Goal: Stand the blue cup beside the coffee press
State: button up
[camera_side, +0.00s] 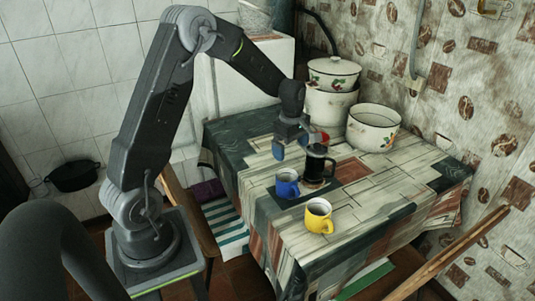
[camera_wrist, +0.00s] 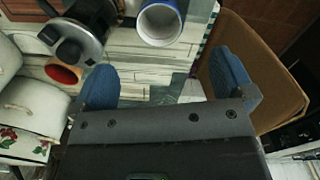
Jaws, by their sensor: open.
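The blue cup (camera_side: 287,186) stands upright on the table, to the left of and close to the black coffee press (camera_side: 316,168). In the wrist view the white inside of the blue cup (camera_wrist: 160,22) shows at the top, cut by the frame edge. The coffee press (camera_wrist: 85,28) is left of it there, with a small gap between them. My gripper (camera_side: 293,146) is open and empty, above the table and behind the cup and press in the side view. Its two blue fingers (camera_wrist: 165,78) are wide apart in the wrist view, with table between them.
A yellow cup (camera_side: 318,217) stands in front of the press. A red item (camera_side: 322,136), partly hidden, is behind the press. A lidded enamel pot (camera_side: 333,75) and an open one (camera_side: 373,128) stand at the back. The table (camera_side: 400,187) is clear at the right.

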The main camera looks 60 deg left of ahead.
jog(key=s+d+r+m+t, duration=0.3)
jog(key=s+d+r+m, duration=0.8)
jog(key=r, duration=0.3)
jog(key=s+d+r+m+t, duration=0.2)
jog(key=s+d+r+m, duration=0.1)
jog(key=s+d+m, duration=0.4)
jog(key=s+m, duration=0.3)
jog(key=s, duration=0.1)
jog(key=shift+s, duration=0.4)
